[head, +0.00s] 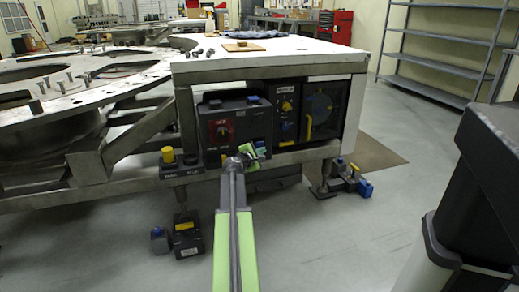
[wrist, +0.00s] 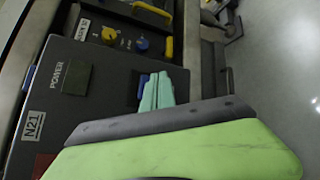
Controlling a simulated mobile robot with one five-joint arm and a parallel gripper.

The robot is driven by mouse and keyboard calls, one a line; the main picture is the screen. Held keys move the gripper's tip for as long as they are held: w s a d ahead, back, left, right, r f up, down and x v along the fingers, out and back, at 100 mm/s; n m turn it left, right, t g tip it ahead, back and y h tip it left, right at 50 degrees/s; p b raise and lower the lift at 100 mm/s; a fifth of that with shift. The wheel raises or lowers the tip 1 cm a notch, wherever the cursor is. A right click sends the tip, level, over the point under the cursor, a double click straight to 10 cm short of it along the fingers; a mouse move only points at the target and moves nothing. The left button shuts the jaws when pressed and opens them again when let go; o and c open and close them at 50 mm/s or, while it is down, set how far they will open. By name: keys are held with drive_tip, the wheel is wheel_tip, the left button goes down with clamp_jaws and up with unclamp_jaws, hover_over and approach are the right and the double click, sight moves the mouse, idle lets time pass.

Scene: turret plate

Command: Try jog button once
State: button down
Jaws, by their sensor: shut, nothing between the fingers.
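A dark control box (head: 232,112) with a red rotary switch (head: 221,131) sits under the table. A blue part (head: 253,99) shows on its top edge. No label reading "jog" is legible, so I cannot tell which control is the jog button. My gripper (head: 254,150) is shut and empty at the lower right of the box. In the wrist view, my pale green fingertips (wrist: 157,90) are at a blue button (wrist: 143,86) on the panel (wrist: 105,75) marked POWER and N21. They partly cover it; I cannot tell whether they touch or press it.
A second panel with a yellow knob (head: 286,106) stands right of the box; its yellow and blue knobs (wrist: 142,44) show in the wrist view. A yellow button (head: 168,155) sits on the lower frame rail at left. The tabletop (head: 280,52) overhangs the boxes.

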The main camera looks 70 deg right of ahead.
drive_tip(key=shift+w+d, duration=0.35)
drive_tip(key=shift+w+d, duration=0.4)
drive_tip(key=shift+d, duration=0.1)
idle(1.1)
drive_tip(key=shift+s+a, duration=0.7)
drive_tip(key=shift+a, duration=0.15)
drive_tip(key=s+a, duration=0.3)
drive_tip(key=shift+s+a, duration=0.1)
drive_tip(key=shift+a, duration=0.3)
idle(0.8)
